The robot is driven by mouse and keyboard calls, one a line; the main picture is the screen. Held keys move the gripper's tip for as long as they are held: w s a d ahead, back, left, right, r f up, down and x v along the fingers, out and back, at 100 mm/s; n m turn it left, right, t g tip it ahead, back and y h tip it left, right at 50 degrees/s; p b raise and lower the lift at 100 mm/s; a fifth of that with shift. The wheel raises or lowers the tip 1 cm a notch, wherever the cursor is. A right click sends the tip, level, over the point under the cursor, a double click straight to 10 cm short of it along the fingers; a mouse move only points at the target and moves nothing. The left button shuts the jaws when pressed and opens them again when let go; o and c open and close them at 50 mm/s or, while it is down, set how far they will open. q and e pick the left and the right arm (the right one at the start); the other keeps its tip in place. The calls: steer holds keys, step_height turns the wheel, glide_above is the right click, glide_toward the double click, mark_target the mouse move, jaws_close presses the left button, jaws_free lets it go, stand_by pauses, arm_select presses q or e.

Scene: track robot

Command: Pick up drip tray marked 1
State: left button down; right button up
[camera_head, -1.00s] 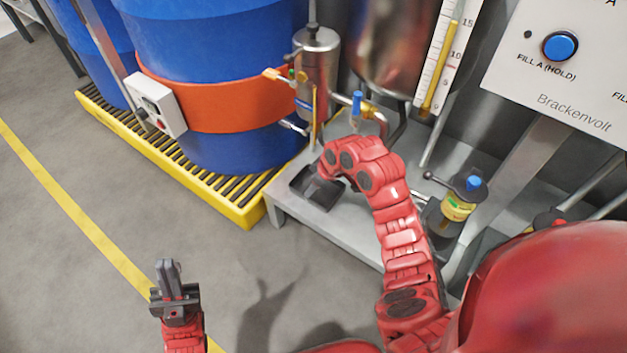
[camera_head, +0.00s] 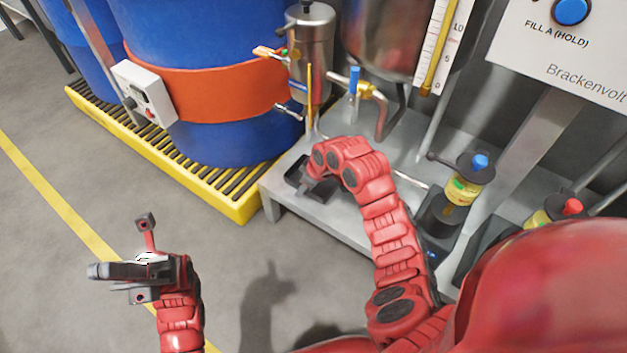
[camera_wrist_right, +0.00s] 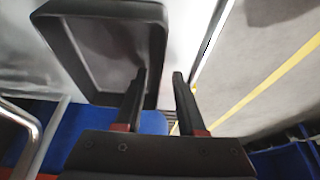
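A dark shallow tray (camera_head: 291,178), the only drip tray I can make out, lies on the low grey stand below the steel canister; my right arm partly covers it. No mark 1 is legible. In the right wrist view the tray (camera_wrist_right: 68,10) fills the upper left, its inside and raised rim showing. My right gripper (camera_wrist_right: 160,72) is open, one finger overlapping the tray's near right rim and the other just outside it. I cannot tell whether they touch it. My left gripper (camera_head: 98,270) is over the floor at lower left, away from the tray; its finger gap is unclear.
Blue drums (camera_head: 200,50) stand on a yellow spill pallet (camera_head: 235,208) left of the stand (camera_head: 285,203). A steel canister (camera_head: 311,40) and a blue-handled valve (camera_head: 354,78) are above the tray.

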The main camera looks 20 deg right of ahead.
jaws_close()
stand_by(1.3)
